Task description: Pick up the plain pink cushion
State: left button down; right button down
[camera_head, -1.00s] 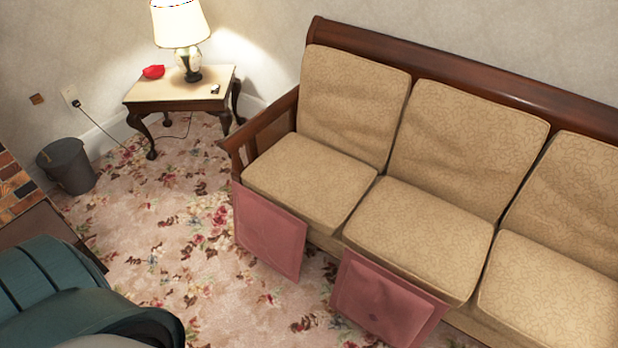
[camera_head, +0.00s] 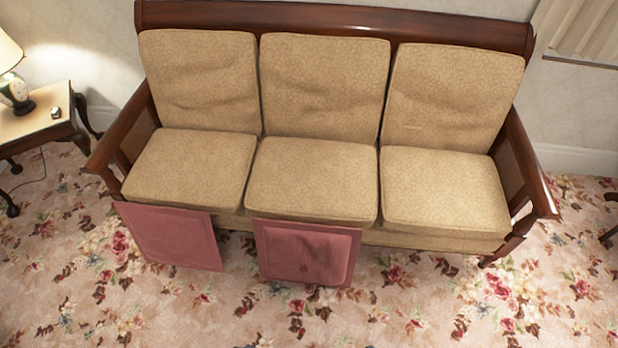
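Two pink cushions lean against the front of the sofa (camera_head: 440,240), on the floor. The left pink cushion (camera_head: 172,238) looks plain, with a smooth face and a thin border line. The right pink cushion (camera_head: 305,255) has a raised inner panel with a small darker mark near its middle. It stands below the sofa's middle seat.
The floral carpet (camera_head: 190,315) in front of the sofa is clear. A side table (camera_head: 40,115) with a lamp (camera_head: 14,92) stands at the left. A dark piece of furniture shows at the right edge (camera_head: 612,235).

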aim_at(173, 237)
jog(key=u, duration=1.3)
jog(key=z, duration=0.65)
jog(key=i+j+z, duration=0.15)
jog(key=j+z, duration=0.2)
jog(key=z, duration=0.15)
jog(key=j+z, duration=0.8)
jog(key=z, duration=0.15)
jog(key=j+z, duration=0.1)
jog(key=j, duration=0.3)
jog(key=k+j+z, duration=0.1)
jog(key=j, duration=0.35)
jog(key=k+j+z, duration=0.15)
jog(key=j, duration=0.25)
jog(key=j+z, duration=0.1)
jog(key=j, duration=0.3)
jog(key=k+j+z, duration=0.1)
jog(key=j, duration=0.3)
jog(key=k, duration=0.05)
